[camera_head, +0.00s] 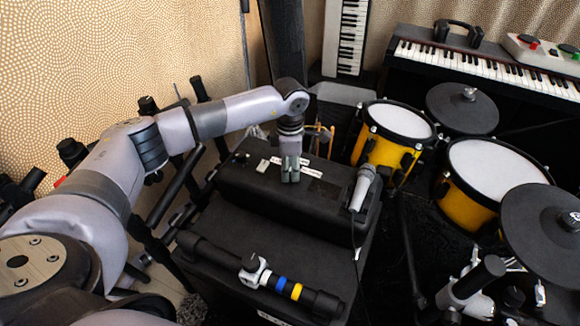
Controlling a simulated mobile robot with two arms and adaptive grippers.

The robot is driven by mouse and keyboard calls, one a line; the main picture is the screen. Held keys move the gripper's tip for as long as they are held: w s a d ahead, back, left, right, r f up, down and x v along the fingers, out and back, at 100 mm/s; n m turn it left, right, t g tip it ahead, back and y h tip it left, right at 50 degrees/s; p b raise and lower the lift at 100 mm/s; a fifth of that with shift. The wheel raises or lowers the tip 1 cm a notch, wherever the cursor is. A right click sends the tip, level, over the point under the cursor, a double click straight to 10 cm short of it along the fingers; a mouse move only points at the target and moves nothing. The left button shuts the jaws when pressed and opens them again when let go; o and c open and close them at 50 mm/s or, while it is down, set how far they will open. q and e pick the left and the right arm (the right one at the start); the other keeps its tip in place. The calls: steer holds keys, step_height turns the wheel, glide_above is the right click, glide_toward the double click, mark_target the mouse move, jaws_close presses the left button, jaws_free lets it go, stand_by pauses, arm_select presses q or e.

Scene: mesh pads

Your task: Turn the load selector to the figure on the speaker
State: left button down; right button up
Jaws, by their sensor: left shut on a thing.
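My left gripper (291,178) points down onto the top of a black amplifier box (235,180), near its back middle. Its fingers are shut on a small part there, which they hide; I cannot tell which way that part is turned. White label strips (312,172) lie beside the fingers, too small to read. The box stands on a larger black speaker cabinet (215,232). I cannot make out a figure on the speaker. My right gripper is not in view.
A grey microphone (361,190) lies on the box's right end. A black bar with coloured rings (282,287) lies on the cabinet's front. Yellow drums (375,150) and cymbals (545,230) stand to the right. A keyboard (480,65) is behind, and dark stands crowd the left.

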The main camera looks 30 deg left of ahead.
mark_target(290, 171)
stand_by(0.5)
arm_select(q)
steer(key=c, duration=1.3)
jaws_free()
step_height(290, 171, up, 12)
